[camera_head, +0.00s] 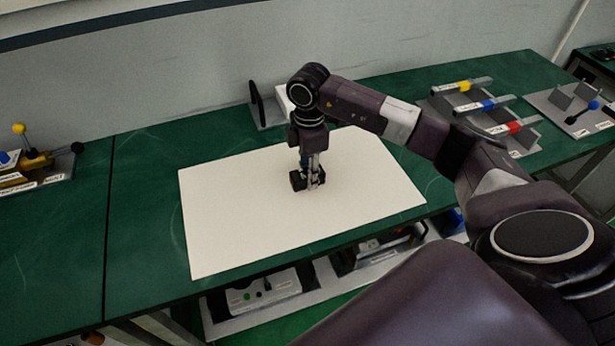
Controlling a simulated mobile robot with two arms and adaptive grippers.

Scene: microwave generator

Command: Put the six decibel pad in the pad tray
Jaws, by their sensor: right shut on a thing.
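My right gripper (310,182) points straight down over the white board in the middle of the bench. It is shut on a small dark thing (297,181), low over the board or touching it. The fingers hide most of this thing, and I cannot read any label to tell whether it is the six decibel pad. A grey rack (524,142) at the right holds bars with a yellow, a blue and a red band. Its labels are too small to read, so I cannot tell whether it is the pad tray. My left gripper is not in view.
The white board (225,235) is otherwise bare. A grey stand with a black upright (256,102) is behind it. A fixture with yellow and blue knobs (30,165) is at the left, another with a blue knob (594,105) at far right. A lower shelf holds a white box (262,291).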

